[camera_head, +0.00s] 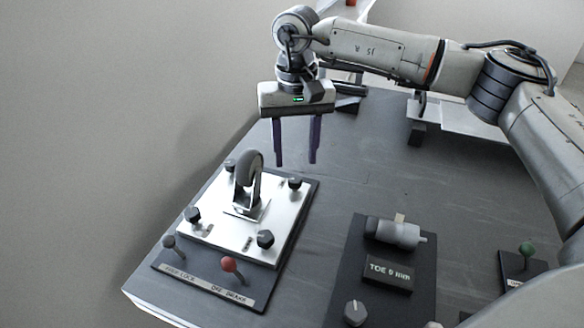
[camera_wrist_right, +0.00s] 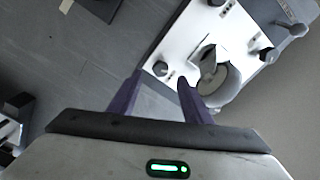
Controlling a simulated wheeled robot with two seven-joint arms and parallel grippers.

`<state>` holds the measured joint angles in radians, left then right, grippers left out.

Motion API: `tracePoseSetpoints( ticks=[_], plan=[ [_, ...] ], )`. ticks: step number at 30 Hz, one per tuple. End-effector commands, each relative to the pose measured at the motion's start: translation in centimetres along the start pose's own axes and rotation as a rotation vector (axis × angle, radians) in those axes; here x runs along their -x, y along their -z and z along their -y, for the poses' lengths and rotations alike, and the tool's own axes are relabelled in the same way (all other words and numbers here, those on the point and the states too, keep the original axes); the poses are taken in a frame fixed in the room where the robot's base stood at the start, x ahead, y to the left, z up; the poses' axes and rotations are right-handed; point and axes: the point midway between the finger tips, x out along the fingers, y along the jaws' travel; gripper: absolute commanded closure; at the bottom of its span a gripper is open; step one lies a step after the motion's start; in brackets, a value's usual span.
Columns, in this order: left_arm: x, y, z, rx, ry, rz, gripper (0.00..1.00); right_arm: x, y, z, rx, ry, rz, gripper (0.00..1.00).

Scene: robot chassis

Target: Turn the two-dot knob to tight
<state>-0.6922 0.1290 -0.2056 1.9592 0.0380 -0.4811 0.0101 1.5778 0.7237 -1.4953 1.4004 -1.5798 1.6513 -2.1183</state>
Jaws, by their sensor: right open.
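A bright plate (camera_head: 265,205) has a dark knob near each corner: back left (camera_head: 230,165), back right (camera_head: 295,183), front left (camera_head: 193,215) and front right (camera_head: 265,238). Small marks lie by the front knobs, but I cannot tell which knob has two dots. My right gripper (camera_head: 296,163) is open and empty, fingers pointing down, above and behind the back-right knob. In the right wrist view a dark knob (camera_wrist_right: 160,68) shows between and just beyond the fingertips (camera_wrist_right: 159,78), not touching them. My left gripper is out of view.
A grey caster wheel (camera_head: 248,172) stands up from the plate's middle. A red-knobbed lever (camera_head: 229,264) and a grey lever (camera_head: 169,242) stand along the front panel. The tabletop behind is mostly clear.

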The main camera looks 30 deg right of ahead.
Motion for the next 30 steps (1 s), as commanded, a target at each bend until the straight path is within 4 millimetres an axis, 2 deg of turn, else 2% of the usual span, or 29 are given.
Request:
tracePoseSetpoints(
  ticks=[3, 9, 14, 21, 23, 29, 30],
  plan=[
    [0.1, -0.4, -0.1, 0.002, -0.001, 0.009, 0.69, -2.4, -0.1, 0.0, 0.000, -0.002, 0.004, 0.55],
    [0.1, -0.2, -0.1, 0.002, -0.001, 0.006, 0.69, -5.1, -0.1, 0.0, -0.001, -0.001, 0.002, 0.55],
    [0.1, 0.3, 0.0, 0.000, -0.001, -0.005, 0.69, -6.1, -0.1, 0.0, -0.001, 0.000, 0.002, 0.55],
    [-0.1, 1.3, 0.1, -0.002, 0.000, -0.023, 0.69, -6.2, 0.0, 0.0, -0.001, 0.000, 0.001, 0.55],
    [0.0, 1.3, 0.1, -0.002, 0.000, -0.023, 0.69, -6.2, 0.0, 0.0, -0.001, 0.000, 0.001, 0.62],
    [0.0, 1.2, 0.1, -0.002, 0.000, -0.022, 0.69, -6.1, 0.0, 0.0, -0.001, 0.000, 0.001, 0.96],
    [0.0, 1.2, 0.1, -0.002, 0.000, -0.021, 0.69, -6.1, 0.0, 0.0, -0.001, 0.000, 0.001, 0.97]
  ],
)
